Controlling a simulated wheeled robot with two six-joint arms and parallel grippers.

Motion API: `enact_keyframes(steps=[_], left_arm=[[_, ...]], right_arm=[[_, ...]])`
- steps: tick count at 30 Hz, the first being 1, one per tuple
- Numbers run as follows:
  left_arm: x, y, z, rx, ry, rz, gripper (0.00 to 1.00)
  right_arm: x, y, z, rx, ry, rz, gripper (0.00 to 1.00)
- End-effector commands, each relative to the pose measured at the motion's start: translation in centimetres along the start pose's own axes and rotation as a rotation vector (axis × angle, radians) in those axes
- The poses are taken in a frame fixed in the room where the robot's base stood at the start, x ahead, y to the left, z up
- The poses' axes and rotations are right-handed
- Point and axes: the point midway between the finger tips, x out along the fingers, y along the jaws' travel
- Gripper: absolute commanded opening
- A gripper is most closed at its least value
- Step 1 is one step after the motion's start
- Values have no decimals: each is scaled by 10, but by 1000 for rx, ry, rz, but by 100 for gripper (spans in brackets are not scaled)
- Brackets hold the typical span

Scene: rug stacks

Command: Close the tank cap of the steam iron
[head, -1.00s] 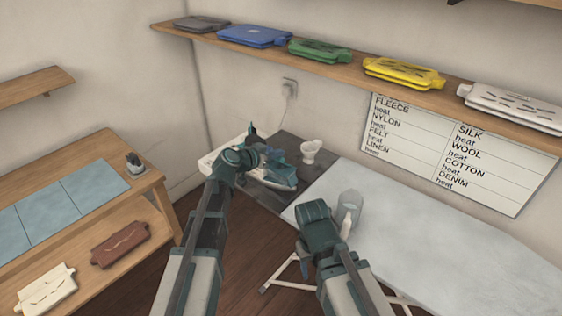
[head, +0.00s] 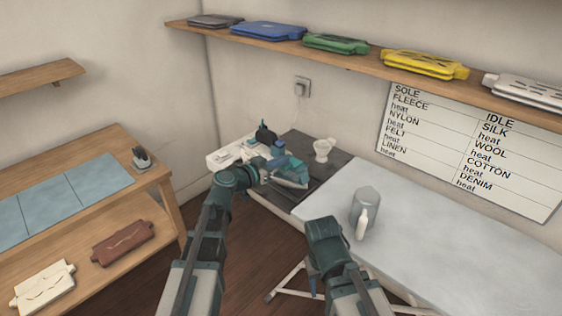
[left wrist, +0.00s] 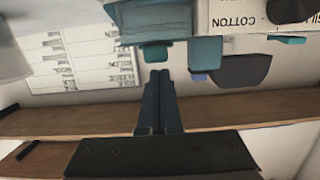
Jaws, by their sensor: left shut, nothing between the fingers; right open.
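The steam iron (head: 292,178), teal with a pale sole, sits on the dark end of the ironing board. My left gripper (head: 268,167) is at the iron's left side, overlapping it in the head view. In the left wrist view the left gripper's fingers (left wrist: 158,78) are pressed together with nothing between them. A small teal tab (left wrist: 155,53) lies just beyond their tips, below a larger teal body (left wrist: 165,20). I cannot tell for certain whether this tab is the tank cap. My right gripper (head: 314,284) is open and empty, low in front of the board, mostly hidden by its arm.
A white unit (head: 225,158) stands left of the iron. A white cup (head: 323,149) is behind it. A grey jug (head: 364,203) stands on the pale board (head: 440,235). A shelf (head: 350,62) runs above. The right side of the board is clear.

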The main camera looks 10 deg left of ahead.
Motion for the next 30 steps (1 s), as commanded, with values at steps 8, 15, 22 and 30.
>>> enact_keyframes(steps=[8,15,22,30], left_arm=[[-1,4,-23,0,0,0,0],[-7,10,-37,0,0,-4,0],[-46,10,-11,0,0,-4,0],[-79,10,6,-1,0,-2,0]], right_arm=[[-22,2,1,0,0,0,55],[-38,4,2,0,0,0,55],[-19,2,1,0,0,0,55],[-8,1,0,0,0,0,55]])
